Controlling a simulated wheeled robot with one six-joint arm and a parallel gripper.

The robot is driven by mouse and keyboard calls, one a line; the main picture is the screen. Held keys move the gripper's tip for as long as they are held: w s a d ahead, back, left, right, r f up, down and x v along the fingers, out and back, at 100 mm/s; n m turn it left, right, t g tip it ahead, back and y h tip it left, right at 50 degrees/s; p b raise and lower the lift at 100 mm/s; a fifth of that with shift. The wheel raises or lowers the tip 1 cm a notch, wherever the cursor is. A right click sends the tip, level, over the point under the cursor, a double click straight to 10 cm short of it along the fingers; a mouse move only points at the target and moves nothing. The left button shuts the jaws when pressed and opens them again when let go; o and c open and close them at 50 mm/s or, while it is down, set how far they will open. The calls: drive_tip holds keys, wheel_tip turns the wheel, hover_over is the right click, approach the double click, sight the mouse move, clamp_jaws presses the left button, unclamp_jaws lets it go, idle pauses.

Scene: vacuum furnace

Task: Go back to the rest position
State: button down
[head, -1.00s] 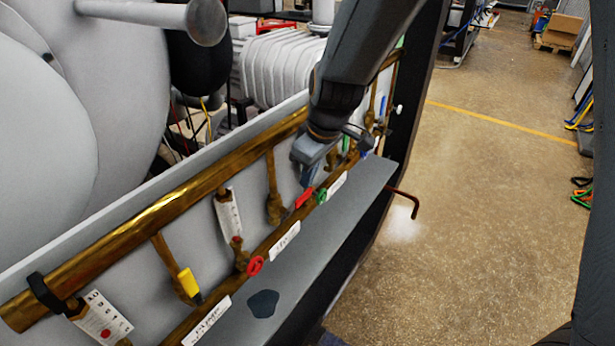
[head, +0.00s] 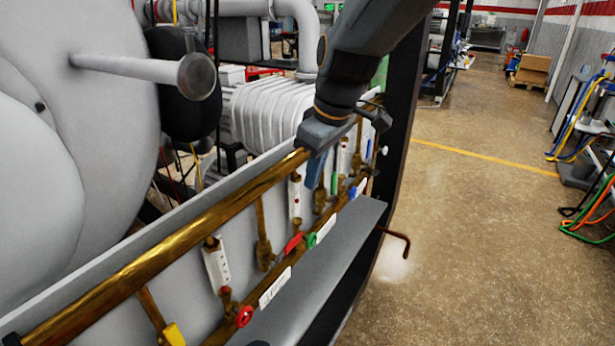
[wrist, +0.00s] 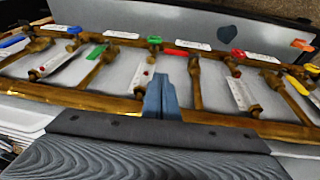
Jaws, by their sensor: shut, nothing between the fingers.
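My gripper (head: 314,170) is in front of the brass pipe panel in the head view, with its fingers pointing down and nothing held. In the wrist view my gripper (wrist: 161,95) shows its two blue-grey fingers pressed together. The upper brass pipe (head: 180,235) runs diagonally across the panel, and my gripper is by its far half. Below the fingers are a red lever (head: 293,243) and a green knob (head: 312,240). I cannot tell from the pictures how far the fingers are from the pipes.
A grey ledge (head: 345,240) runs along the panel's front, with a bent dark red rod (head: 397,238) at its end. A red knob (head: 244,316) and a yellow handle (head: 173,334) are nearer. The concrete floor (head: 460,240) on the right is open. Hoses (head: 590,215) lie at the far right.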

drive_tip(key=s+d+f+m, duration=0.4)
drive_tip(key=d, duration=0.2)
drive_tip(key=s+d+f+m+g+h, duration=0.1)
drive_tip(key=s+d+f+m, duration=0.2)
drive_tip(key=d, duration=0.4)
drive_tip(key=s+d+f+m+h, duration=0.1)
drive_tip(key=s+d+f+m, duration=0.3)
drive_tip(key=s+d+f, duration=0.1)
drive_tip(key=shift+s+d+m, duration=0.3)
drive_tip(key=shift+s+d, duration=0.45)
drive_tip(key=shift+d, duration=0.35)
drive_tip(key=shift+a, duration=0.15)
